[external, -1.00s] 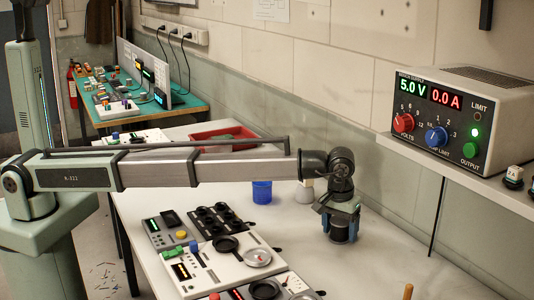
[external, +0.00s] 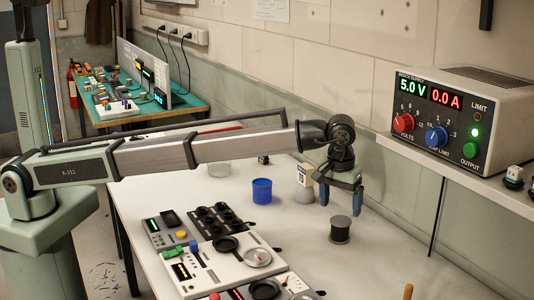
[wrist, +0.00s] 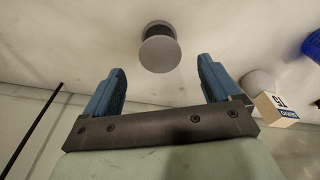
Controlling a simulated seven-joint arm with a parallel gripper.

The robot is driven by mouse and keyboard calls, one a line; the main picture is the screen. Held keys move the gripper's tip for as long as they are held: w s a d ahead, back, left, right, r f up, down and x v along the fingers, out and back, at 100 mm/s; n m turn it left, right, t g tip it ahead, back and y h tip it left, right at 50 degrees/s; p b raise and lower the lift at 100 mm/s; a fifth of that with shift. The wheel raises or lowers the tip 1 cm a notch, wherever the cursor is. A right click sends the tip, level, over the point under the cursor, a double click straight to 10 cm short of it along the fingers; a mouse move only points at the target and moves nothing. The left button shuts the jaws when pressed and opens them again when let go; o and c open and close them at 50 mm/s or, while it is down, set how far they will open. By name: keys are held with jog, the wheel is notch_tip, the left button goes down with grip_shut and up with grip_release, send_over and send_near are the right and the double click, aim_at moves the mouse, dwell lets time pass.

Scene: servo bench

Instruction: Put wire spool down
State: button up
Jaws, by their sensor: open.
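The wire spool (external: 340,229) is a small dark cylinder with grey flanges. It stands upright on the white table top (external: 400,262), clear of other things. My gripper (external: 340,198) is open and empty, above the spool and apart from it. In the wrist view the spool (wrist: 159,48) shows beyond the two blue fingertips (wrist: 160,72), roughly centred between them, with nothing held.
Control panels (external: 237,258) lie at the front left. A power supply (external: 455,115) sits on the right shelf. The table around the spool is bare.

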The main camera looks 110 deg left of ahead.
aim_at(338, 223)
jog(key=shift+d+r, duration=0.2)
jog(key=shift+r, duration=1.55)
